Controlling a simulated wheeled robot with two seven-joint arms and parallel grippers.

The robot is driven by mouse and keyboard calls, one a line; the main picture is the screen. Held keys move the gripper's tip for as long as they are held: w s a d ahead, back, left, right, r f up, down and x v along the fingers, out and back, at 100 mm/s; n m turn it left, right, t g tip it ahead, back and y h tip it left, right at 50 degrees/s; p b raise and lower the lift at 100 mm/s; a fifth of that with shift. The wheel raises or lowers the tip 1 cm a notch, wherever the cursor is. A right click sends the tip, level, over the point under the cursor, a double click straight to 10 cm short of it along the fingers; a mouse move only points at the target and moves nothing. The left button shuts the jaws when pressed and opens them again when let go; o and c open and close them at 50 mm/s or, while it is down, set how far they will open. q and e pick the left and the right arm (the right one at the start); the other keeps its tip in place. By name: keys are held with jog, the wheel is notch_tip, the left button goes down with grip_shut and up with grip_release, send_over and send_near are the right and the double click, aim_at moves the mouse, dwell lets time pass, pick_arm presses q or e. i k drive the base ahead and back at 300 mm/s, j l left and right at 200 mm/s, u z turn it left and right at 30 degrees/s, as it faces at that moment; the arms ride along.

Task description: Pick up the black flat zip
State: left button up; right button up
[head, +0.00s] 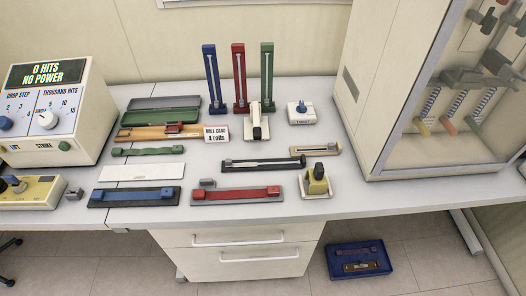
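A long flat black strip (275,163) with a silver-grey line along it lies on the white table, right of the middle. It looks like the black flat zip. It lies behind a flat red strip (238,195) on a grey base and left of a small cream block with a dark top (317,180). Neither of my grippers shows in the head view, and nothing touches the black strip.
Upright blue (211,78), red (240,78) and green (267,78) strips stand behind. A machine (75,130) is far left; a glass-fronted cabinet (365,110) stands right. The front right tabletop is clear.

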aim_at(248, 165)
jog(key=k+l+z, duration=0.1)
jog(key=k+l, duration=0.15)
jog(key=k+l+z, duration=0.15)
jog(key=l, duration=0.25)
jog(key=k+l+z, duration=0.1)
jog(key=k+l, duration=0.2)
jog(key=k+l+z, duration=0.1)
jog(key=l, duration=0.3)
jog(key=k, duration=0.1)
